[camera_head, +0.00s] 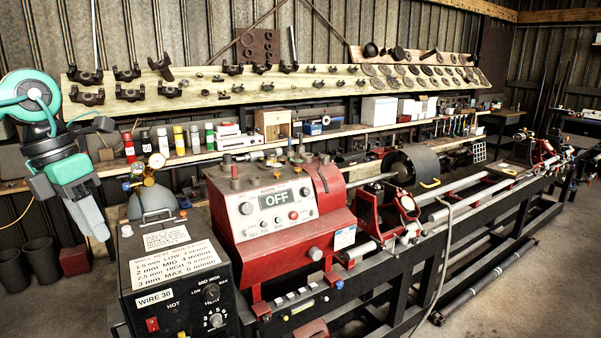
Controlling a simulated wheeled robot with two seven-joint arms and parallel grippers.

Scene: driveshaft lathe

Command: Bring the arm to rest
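My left arm shows in the head view at the left edge, with a teal and white joint and a dark wrist. My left gripper (92,222) hangs from it, pointing down and slightly right, in front of the wall. Its grey fingers appear close together, and their spacing is hard to make out. I see nothing held in it. It is left of the black welder box (175,275) and the gauge fitting (155,162). My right arm and gripper are out of the picture.
A red lathe headstock (275,215) with an "OFF" display stands in the middle. Its long bed (480,205) runs to the right. Shelves with spray cans (195,138) and metal parts line the wall. Dark cylinders (42,260) stand on the floor at left. Open floor lies at lower right.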

